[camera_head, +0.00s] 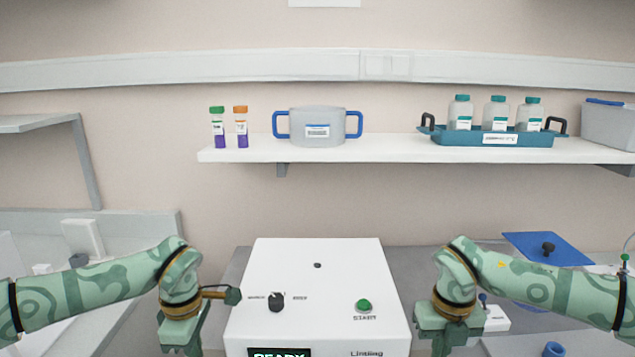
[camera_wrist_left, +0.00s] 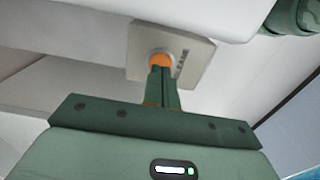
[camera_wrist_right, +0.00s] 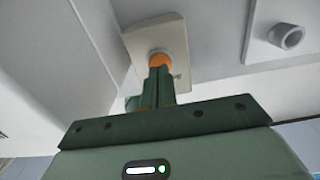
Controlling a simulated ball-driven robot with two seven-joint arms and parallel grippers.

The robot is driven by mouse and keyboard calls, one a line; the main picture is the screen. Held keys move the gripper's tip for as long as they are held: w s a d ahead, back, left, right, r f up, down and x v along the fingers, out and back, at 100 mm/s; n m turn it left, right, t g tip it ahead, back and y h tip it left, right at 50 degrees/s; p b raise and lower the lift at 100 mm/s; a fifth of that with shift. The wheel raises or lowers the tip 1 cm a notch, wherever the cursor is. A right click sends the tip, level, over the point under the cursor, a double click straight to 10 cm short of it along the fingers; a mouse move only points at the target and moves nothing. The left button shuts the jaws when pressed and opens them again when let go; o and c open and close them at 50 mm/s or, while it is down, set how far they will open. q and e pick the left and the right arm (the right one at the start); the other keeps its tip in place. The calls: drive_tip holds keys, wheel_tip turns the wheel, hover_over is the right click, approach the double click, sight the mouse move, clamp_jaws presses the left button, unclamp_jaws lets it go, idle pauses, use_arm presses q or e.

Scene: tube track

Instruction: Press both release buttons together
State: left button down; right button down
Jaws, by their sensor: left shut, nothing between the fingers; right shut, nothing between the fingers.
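One orange release button (camera_wrist_left: 160,59) sits on a grey plate (camera_wrist_left: 193,55) in the left wrist view. The shut fingertips of my left gripper (camera_wrist_left: 160,72) point at it and overlap its lower edge. The other orange release button (camera_wrist_right: 159,59) is on a similar plate (camera_wrist_right: 178,40) in the right wrist view. My right gripper (camera_wrist_right: 160,74) is shut, with its tips at that button's lower edge. I cannot tell whether either tip touches or presses. The white machine (camera_head: 315,262) stands between my arms in the head view; both buttons are hidden there.
A wall shelf (camera_head: 380,150) holds tubes, a pot (camera_head: 318,128) and a teal tray (camera_head: 490,137) of bottles. A blue plate (camera_head: 535,246) lies at right.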

use_arm(q)
drive_tip(key=shift+f, duration=0.6)
idle(0.6)
drive_tip(key=shift+r, duration=0.1)
idle(0.4)
